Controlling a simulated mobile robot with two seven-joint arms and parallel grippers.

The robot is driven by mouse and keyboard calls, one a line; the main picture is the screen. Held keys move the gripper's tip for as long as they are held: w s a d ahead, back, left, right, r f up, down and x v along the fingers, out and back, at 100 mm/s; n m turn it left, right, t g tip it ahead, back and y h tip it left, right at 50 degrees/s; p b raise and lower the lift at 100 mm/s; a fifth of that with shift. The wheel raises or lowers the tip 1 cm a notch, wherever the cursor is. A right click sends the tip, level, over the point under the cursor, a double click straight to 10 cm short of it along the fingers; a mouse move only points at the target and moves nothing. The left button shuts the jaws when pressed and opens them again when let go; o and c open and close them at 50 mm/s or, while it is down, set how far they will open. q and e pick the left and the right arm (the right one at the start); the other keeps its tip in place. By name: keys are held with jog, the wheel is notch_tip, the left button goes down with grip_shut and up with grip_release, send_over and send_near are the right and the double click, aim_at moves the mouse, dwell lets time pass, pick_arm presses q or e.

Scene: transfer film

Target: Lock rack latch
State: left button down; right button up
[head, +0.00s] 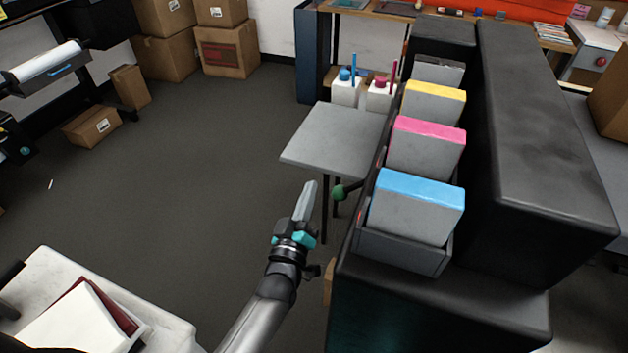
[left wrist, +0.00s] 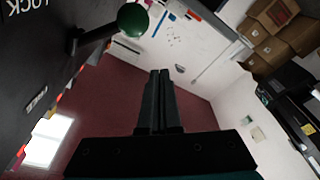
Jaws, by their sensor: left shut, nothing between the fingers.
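The rack latch is a dark lever with a green ball knob (head: 339,192) on the left side of the ink rack (head: 400,249). In the left wrist view the green knob (left wrist: 132,18) is up and left of the fingertips, on a lever from a dark panel (left wrist: 40,60). Upside-down lettering on that panel reads like "LOCK". My left gripper (head: 309,186) is shut and empty, just left of the knob in the head view, apart from it as far as I can see. It also shows shut in the left wrist view (left wrist: 160,76). My right gripper is not in view.
The rack holds blue (head: 418,207), magenta (head: 427,148) and yellow (head: 433,104) topped cartridges, and a dark one. A grey side table (head: 335,137) stands beyond the knob. A white-topped cart (head: 165,330) is at lower left. The floor to the left is mostly clear.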

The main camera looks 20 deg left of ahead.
pick_arm(q)
jog(key=s+d, duration=0.1)
jog(key=s, duration=0.5)
jog(key=shift+f, duration=0.3)
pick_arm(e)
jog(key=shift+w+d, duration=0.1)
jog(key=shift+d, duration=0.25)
pick_arm(q)
jog(key=shift+s, duration=0.1)
